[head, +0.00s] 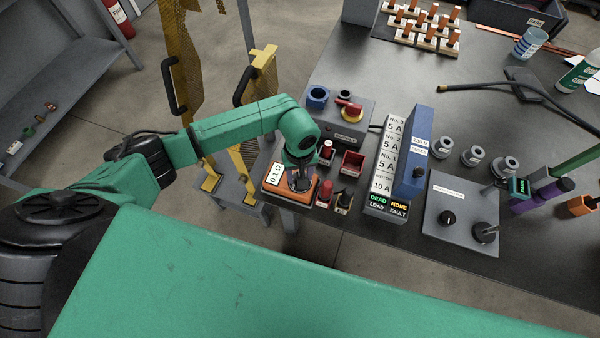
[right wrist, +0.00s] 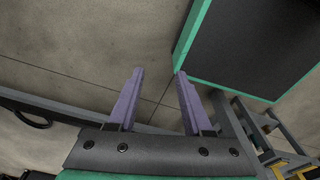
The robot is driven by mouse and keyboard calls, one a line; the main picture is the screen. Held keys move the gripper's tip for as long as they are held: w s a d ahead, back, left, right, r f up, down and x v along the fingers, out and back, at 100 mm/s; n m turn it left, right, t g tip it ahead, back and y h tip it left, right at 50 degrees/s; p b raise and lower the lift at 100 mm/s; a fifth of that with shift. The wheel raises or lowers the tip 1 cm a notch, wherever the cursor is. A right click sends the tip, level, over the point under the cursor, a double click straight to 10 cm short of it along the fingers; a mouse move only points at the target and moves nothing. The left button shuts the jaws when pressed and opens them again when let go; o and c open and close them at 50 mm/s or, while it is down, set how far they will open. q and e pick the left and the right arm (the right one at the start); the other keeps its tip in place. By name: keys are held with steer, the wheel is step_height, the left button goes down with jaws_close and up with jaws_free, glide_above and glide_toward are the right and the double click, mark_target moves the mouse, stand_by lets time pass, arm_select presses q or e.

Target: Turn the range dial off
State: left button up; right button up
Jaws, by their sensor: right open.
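An orange meter (head: 271,188) with a white display reading about 0.1 Ω lies at the table's near left edge.
Small red and black parts (head: 344,200) stand right of the meter. A grey box with a red switch (head: 348,106) sits behind it. A labelled panel (head: 388,170), a blue block (head: 413,150) and a grey knob box (head: 458,225) stand further right. Yellow mesh guards (head: 183,70) stand left.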

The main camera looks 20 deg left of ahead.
arm_select(q)
steer(key=shift+w, duration=0.1)
steer(key=shift+c, duration=1.2)
jaws_close()
arm_select(e)
steer(key=shift+s+f, duration=0.1)
steer(key=shift+s, duration=0.4)
